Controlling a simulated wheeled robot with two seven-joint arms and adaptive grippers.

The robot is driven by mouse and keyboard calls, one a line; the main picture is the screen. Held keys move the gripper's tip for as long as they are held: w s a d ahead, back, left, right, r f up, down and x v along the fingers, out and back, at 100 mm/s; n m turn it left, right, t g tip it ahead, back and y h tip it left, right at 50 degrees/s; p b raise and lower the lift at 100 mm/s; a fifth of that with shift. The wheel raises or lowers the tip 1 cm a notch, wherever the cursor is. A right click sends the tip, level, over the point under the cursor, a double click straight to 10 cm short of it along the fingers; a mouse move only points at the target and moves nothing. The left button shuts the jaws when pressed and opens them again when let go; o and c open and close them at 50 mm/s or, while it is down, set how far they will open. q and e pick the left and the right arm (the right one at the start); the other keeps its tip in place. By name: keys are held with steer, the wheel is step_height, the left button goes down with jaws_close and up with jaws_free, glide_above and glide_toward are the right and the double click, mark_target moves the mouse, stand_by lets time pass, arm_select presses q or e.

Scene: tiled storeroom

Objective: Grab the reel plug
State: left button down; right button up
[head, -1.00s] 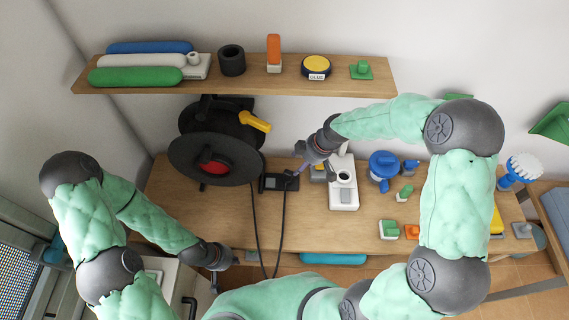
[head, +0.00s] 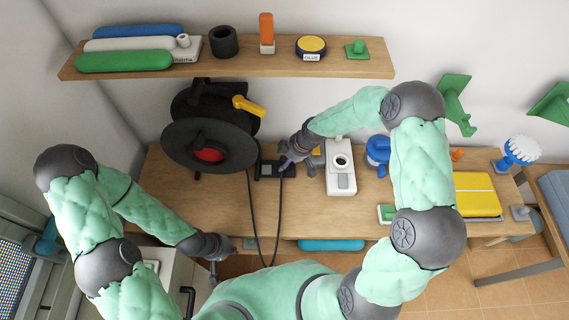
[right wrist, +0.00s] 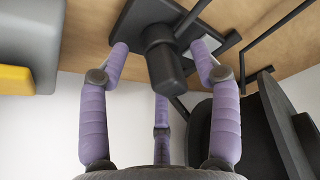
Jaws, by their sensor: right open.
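The cable reel (head: 208,138) is black with a red hub and a yellow handle, standing at the left of the workbench. Its black plug (right wrist: 163,62) sits at a dark plate (right wrist: 185,22) in the right wrist view. In the head view that plate (head: 268,169) lies right of the reel, and my gripper partly hides the plug. My right gripper (head: 285,168) is open at the plug. In the right wrist view its purple fingers (right wrist: 162,72) stand around the plug with gaps at the sides. My left gripper (head: 214,262) hangs by the bench's front edge, its fingers unclear.
Black cables (head: 280,210) run down over the bench's front edge. A white device (head: 341,180) stands just right of my right gripper, with a blue container (head: 377,152) beyond. A shelf (head: 280,68) with several items is above. Bare bench (head: 215,205) lies in front of the reel.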

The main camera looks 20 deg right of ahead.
steer(key=c, duration=1.2)
jaws_close()
